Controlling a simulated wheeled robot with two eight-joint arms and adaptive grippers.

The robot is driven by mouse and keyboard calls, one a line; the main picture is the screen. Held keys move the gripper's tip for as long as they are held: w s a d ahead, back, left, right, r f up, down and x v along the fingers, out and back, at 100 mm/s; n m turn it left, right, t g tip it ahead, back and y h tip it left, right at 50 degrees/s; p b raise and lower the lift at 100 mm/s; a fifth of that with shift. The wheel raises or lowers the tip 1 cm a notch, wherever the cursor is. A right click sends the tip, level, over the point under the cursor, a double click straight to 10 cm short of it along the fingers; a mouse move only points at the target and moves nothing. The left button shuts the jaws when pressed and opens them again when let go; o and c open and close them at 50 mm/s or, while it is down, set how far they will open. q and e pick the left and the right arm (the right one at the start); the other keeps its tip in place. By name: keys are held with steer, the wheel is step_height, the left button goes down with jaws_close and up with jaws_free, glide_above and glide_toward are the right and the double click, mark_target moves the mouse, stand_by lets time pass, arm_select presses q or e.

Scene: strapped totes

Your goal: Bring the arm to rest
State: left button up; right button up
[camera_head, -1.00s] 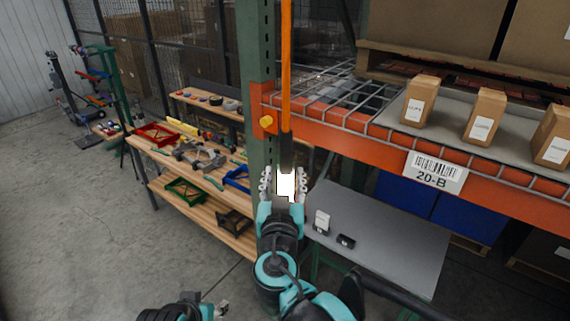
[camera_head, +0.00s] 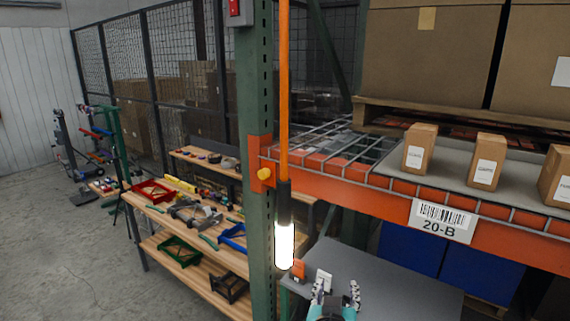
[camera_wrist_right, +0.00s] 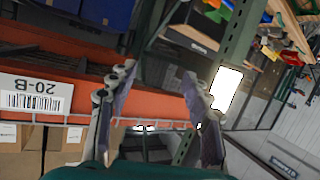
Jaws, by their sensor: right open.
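My right gripper (camera_head: 336,290) is at the bottom of the head view, in front of the grey table. Its two fingers are spread and nothing is between them. In the right wrist view the open fingers (camera_wrist_right: 157,78) frame only background shelving. A glowing white lamp (camera_head: 284,246) with a dark top hangs on an orange cord (camera_head: 284,90) beside the green rack post, up and left of the gripper and apart from it. The lamp also shows in the wrist view (camera_wrist_right: 226,88), to the right of the fingers. My left gripper is out of view.
The green post (camera_head: 260,100) and orange shelf beam (camera_head: 330,184) stand close by, with small cartons (camera_head: 486,162) on the shelf. The grey table (camera_head: 400,290) holds small items behind the gripper. A wooden workbench (camera_head: 200,235) with tools is at left.

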arm_select(q)
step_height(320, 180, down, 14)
steer(key=b, duration=1.2)
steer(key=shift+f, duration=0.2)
arm_select(e)
steer(key=s+d+f+g+y, duration=0.1)
steer(key=s+f, duration=0.3)
steer(key=f, duration=0.6)
steer(key=s+d+f+n+g+y, duration=0.1)
steer(key=s+d+f+g, duration=0.2)
steer(key=f, duration=0.6)
steer(key=s+d+f+g+y, duration=0.1)
steer(key=s+d+f+g, duration=0.1)
steer(key=s+f, duration=0.5)
step_height(320, 180, down, 4)
steer(key=shift+d+r+g, duration=0.15)
steer(key=shift+d+g, duration=0.2)
steer(key=shift+g, duration=0.15)
